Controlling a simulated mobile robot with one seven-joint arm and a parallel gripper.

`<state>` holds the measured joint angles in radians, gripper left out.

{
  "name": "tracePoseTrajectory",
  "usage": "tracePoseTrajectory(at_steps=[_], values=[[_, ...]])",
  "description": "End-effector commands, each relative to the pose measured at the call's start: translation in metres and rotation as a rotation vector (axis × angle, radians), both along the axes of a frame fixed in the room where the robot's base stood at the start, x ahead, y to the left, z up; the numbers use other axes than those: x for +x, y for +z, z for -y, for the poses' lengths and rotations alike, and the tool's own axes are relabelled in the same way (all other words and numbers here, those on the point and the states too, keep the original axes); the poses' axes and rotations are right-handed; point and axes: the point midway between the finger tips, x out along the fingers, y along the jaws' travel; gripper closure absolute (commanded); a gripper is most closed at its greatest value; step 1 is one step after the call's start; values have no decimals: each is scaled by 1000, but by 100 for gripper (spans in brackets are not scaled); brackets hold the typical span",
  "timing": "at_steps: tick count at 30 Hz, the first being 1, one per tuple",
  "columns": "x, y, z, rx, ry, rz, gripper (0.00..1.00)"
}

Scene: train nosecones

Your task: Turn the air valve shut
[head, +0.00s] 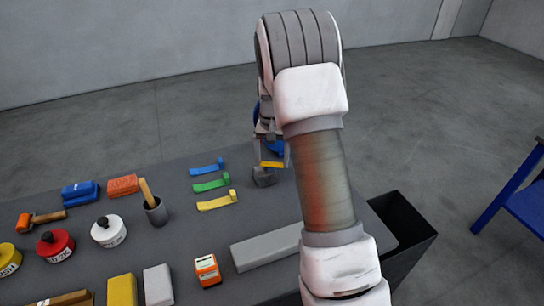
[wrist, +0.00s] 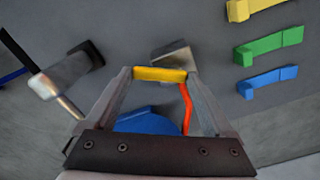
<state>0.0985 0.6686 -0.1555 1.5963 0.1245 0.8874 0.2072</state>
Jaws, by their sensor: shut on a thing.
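My gripper (wrist: 160,76) is shut on a yellow bar-shaped piece, which looks like the air valve's handle (wrist: 160,74). The two fingers press on its two ends. In the head view the yellow handle (head: 271,164) shows at the far edge of the grey table, just left of my arm, above a small grey block (head: 264,178). The grey block also shows just beyond the handle in the wrist view (wrist: 172,56). A blue rounded part (wrist: 150,122) and a thin orange-red strip (wrist: 186,105) show between the fingers. My arm hides part of this spot, and the handle's turn angle is unclear.
Blue (head: 207,168), green (head: 212,183) and yellow (head: 217,201) strips lie left of the gripper. A grey cup (head: 156,211), several lidded tins and blocks stand further left. A long grey bar (head: 266,248) lies nearer. A dark bin (head: 404,222) is at right.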

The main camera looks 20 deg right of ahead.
Motion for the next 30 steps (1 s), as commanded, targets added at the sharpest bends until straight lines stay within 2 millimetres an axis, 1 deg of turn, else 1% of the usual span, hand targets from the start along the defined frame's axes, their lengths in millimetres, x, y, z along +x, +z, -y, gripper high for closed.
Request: tracePoseTrajectory(at_steps=[21, 30], values=[[-9, 3, -11, -1, -676, 3, 68], [-10, 3, -16, -2, -910, 3, 68]])
